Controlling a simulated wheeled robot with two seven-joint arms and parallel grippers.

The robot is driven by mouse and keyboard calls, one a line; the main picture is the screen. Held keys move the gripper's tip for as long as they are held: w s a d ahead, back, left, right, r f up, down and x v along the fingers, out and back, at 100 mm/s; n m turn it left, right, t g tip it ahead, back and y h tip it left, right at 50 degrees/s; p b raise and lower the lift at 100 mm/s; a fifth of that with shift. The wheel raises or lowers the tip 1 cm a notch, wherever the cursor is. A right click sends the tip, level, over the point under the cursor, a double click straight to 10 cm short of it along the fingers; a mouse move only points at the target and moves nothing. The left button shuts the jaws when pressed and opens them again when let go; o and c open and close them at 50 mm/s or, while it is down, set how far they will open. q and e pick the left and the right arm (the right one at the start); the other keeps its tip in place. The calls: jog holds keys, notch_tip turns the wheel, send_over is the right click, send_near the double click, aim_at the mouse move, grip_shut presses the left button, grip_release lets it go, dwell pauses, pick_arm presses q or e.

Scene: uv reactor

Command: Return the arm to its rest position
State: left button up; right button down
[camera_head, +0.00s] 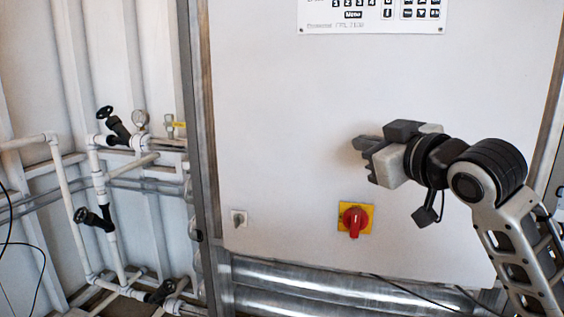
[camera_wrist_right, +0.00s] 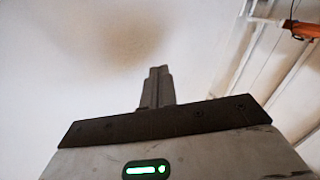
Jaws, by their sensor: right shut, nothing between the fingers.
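My right gripper (camera_head: 366,150) is in front of the light grey cabinet door (camera_head: 290,130) in the head view, above and slightly right of the red rotary switch. My right arm (camera_head: 490,185) comes in from the lower right. In the right wrist view the fingers (camera_wrist_right: 157,87) are together, with nothing between them, and point toward a plain pale surface. A soft shadow lies on that surface close to the fingers. I cannot tell the exact gap between the fingertips and the door. My left gripper is not in view.
The red rotary switch (camera_head: 355,221) sits on a yellow plate low on the door. A small lock (camera_head: 239,218) is to its left. A keypad panel (camera_head: 372,14) is at the top. White pipes (camera_head: 100,180) with dark valves stand left of the cabinet. Silver pipes (camera_head: 300,278) run below.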

jog(key=s+f+m+g+h, duration=0.2)
jog(key=s+f+g, duration=0.15)
jog(key=f, duration=0.95)
jog(key=s+f+m+g+h, duration=0.15)
jog(key=s+f, duration=0.35)
jog(key=f, duration=0.8)
jog(key=s+d+f+m+g+h, duration=0.1)
jog(key=s+d+f+g, duration=0.25)
jog(key=s+f, duration=0.65)
jog(key=s+d+f+m+g+h, duration=0.2)
jog(key=s+f+g, duration=0.3)
jog(key=s, duration=0.9)
jog(key=w+a+f+t+y, duration=0.3)
jog(key=w+a+t, duration=0.3)
jog(key=t, duration=0.2)
jog(key=shift+w+f, duration=0.2)
jog(key=shift+f, duration=0.65)
